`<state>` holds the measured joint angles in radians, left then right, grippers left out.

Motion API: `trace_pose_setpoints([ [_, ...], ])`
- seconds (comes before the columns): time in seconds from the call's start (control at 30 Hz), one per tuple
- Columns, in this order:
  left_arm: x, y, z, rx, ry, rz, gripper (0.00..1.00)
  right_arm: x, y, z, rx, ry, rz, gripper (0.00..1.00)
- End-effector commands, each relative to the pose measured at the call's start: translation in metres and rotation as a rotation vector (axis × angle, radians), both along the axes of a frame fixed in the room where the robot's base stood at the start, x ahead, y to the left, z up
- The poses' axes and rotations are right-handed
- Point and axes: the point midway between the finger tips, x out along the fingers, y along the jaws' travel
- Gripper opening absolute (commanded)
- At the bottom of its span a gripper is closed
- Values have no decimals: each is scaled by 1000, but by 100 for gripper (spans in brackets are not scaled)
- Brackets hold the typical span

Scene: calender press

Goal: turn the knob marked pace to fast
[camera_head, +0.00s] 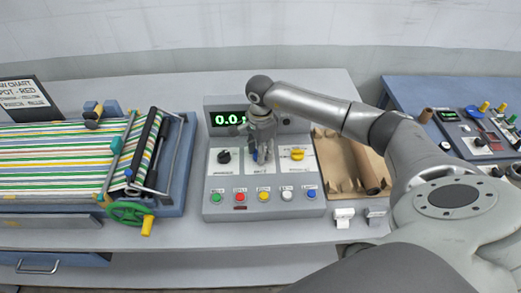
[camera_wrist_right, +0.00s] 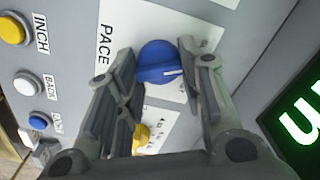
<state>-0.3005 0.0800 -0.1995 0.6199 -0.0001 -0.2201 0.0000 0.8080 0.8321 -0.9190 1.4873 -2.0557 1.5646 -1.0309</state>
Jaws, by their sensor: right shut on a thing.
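The control box (camera_head: 211,178) stands on the table in the head view, with a row of three knobs under a green-lit display (camera_head: 226,119). The middle one, a blue knob (camera_wrist_right: 157,62), sits on a white plate labelled PACE in the wrist view. My right gripper (camera_head: 262,150) reaches down over it, and its two fingers are shut on the knob from either side. The knob's white pointer line points right in the wrist view, toward the display side. The plate's scale marks are mostly hidden by the fingers. My left gripper is not in view.
A black knob (camera_head: 224,156) and a yellow knob (camera_head: 297,154) flank the middle one closely. Below is a row of coloured buttons, including a yellow one (camera_head: 264,196). A striped roller machine (camera_head: 60,160) stands left; a cardboard tray (camera_head: 335,160) lies right.

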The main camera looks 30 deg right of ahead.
Motion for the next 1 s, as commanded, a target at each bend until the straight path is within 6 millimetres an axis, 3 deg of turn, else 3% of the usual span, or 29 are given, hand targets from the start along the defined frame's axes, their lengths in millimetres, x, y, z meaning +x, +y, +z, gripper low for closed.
trace_pose_setpoints([
  [0.27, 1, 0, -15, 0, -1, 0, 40, 0, -1, -2, -2, -2, -139, 12],
  [1.0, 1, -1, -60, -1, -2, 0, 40, -2, 0, -1, 0, -4, -801, 12],
])
